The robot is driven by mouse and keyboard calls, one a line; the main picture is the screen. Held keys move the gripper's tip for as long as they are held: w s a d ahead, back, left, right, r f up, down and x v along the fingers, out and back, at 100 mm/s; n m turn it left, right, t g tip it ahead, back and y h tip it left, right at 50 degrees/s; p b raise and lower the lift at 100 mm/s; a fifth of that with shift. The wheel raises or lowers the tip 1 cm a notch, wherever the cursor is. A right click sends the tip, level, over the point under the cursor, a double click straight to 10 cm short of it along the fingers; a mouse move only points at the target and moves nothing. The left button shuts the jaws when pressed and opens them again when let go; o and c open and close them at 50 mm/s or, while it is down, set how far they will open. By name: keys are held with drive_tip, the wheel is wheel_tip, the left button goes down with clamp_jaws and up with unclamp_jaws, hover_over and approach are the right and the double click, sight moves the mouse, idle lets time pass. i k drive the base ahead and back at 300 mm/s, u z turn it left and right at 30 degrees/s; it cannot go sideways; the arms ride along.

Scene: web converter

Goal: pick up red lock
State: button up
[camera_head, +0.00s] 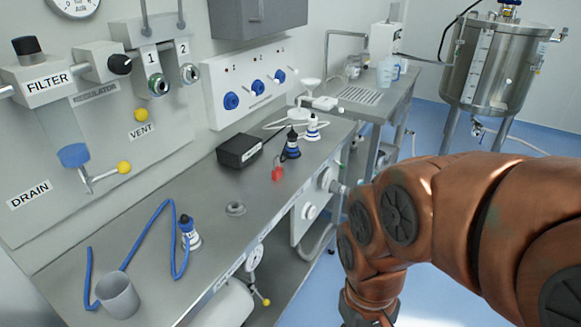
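The red lock (277,174) is a small red object on the grey metal bench, near its front edge. It lies just right of a black box and left of a bottle with a dark top. My copper-coloured arm fills the right side of the head view, in front of the bench. My gripper is not clearly visible; the arm's lower end runs off the bottom edge of the picture. Nothing visible touches the red lock.
A black box (240,151) and a dark-topped bottle (291,147) stand close to the lock. A blue hose (142,240), a grey cup (118,296) and another bottle (189,234) occupy the near bench. A metal ring (235,209) lies between. Wall panels rise behind.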

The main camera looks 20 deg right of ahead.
sight(277, 172)
drive_tip(key=z, duration=1.3)
drive_tip(key=i, duration=1.25)
drive_tip(key=u, duration=3.4)
